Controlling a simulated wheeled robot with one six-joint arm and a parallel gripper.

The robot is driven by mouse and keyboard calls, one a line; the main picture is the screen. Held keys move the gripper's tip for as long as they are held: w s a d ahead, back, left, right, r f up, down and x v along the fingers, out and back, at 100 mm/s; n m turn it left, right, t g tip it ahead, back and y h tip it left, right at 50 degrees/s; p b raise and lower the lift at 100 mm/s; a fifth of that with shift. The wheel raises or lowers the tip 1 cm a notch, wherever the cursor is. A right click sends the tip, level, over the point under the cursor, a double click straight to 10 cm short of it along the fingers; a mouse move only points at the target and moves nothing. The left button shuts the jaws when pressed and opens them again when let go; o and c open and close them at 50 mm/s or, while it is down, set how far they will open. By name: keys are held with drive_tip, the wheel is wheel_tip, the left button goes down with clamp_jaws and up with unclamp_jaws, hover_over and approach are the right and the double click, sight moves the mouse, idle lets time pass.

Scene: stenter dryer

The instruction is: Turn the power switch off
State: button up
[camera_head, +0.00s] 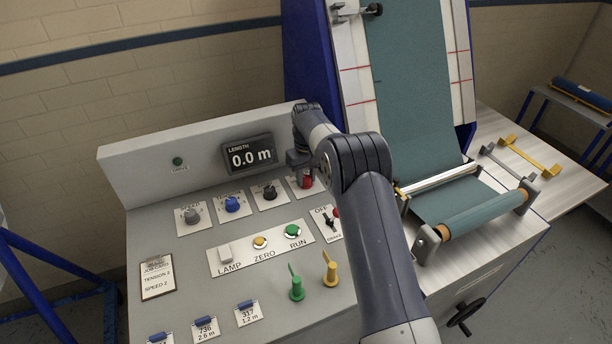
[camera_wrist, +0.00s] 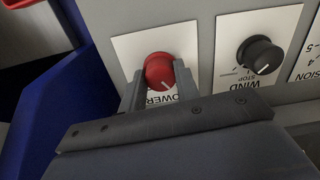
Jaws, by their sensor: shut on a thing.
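The power switch is a red round knob (camera_wrist: 159,70) on a white plate marked "POWER" in the wrist view. In the head view the red knob (camera_head: 307,182) shows just below my gripper (camera_head: 300,168), at the right end of the upper row of knobs. My arm hides part of its plate, and the switch's marks cannot be read.
A black wind knob (camera_wrist: 262,55) sits beside the power plate. Grey (camera_head: 192,216) and blue (camera_head: 232,204) knobs stand further left. The display (camera_head: 249,157) reads 0.0 m. Lower are the lamp switch (camera_head: 225,253), yellow and green buttons, and upright green (camera_head: 296,287) and yellow (camera_head: 330,270) levers.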

sight(307, 178)
drive_tip(key=shift+n, duration=1.1)
drive_tip(key=o, duration=1)
drive_tip(key=shift+c, duration=0.2)
wheel_tip(307, 178, up, 11)
drive_tip(key=shift+b, duration=0.4)
drive_tip(key=shift+f, duration=0.2)
